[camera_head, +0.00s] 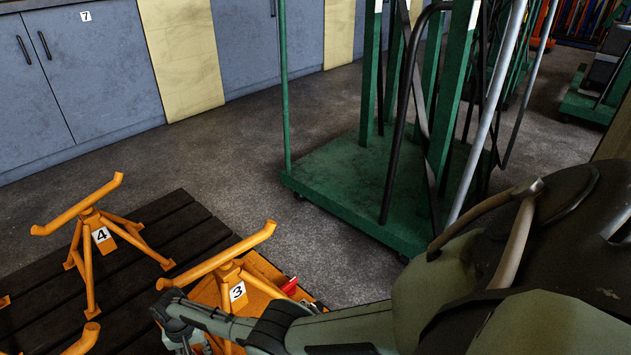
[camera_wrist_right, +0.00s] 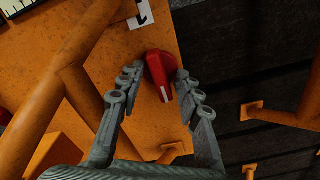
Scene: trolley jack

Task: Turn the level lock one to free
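A red knob (camera_wrist_right: 158,76) with a white mark at its lower end sits on an orange panel (camera_wrist_right: 100,70) in the right wrist view. A white plate with a black 1 (camera_wrist_right: 141,13) is just above it. My right gripper (camera_wrist_right: 157,80) is open, with one finger on each side of the knob. Small gaps seem to show between fingers and knob; contact cannot be told for sure. In the head view my right gripper (camera_head: 180,338) is at the bottom, beside the orange stand numbered 3 (camera_head: 228,275), and the knob is hidden there. My left gripper is not in view.
Orange tubes (camera_wrist_right: 68,75) pass close to the left of my fingers. Another orange stand, numbered 4 (camera_head: 90,225), stands on dark slats (camera_head: 185,222). A green trolley (camera_head: 345,190) is behind on the floor. Blue cabinets (camera_head: 100,70) line the wall.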

